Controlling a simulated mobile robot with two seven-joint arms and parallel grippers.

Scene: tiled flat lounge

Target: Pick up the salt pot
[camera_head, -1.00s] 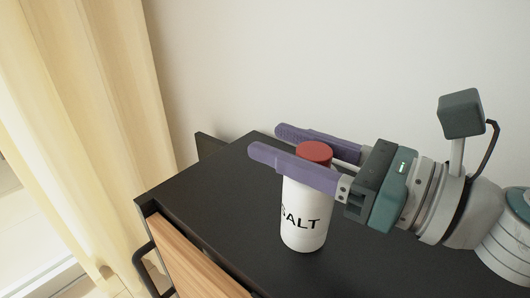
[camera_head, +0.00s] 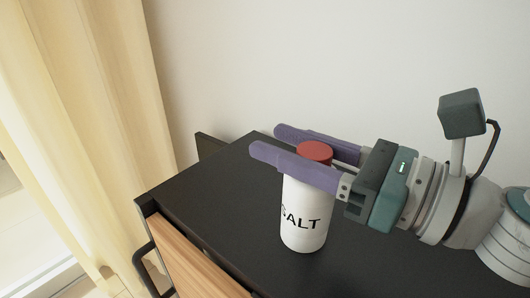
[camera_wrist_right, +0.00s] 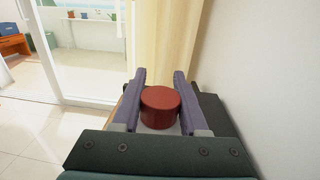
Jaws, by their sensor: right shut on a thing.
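The salt pot (camera_head: 304,222) is a white cylinder with a red lid and dark "SALT" lettering. It stands upright on the black cabinet top (camera_head: 205,195). My right gripper (camera_head: 264,141) comes in from the right with one purple finger on each side of the pot, just below the lid, and is shut on it. In the right wrist view the red lid (camera_wrist_right: 160,107) sits between the two fingers. Part of the pot's upper body is hidden behind the near finger. My left gripper is not in view.
The cabinet has a light wood front (camera_head: 193,262) with a dark handle on its left. A pale yellow curtain (camera_head: 85,120) hangs to the left, and a white wall (camera_head: 330,60) stands behind. The cabinet top left of the pot is clear.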

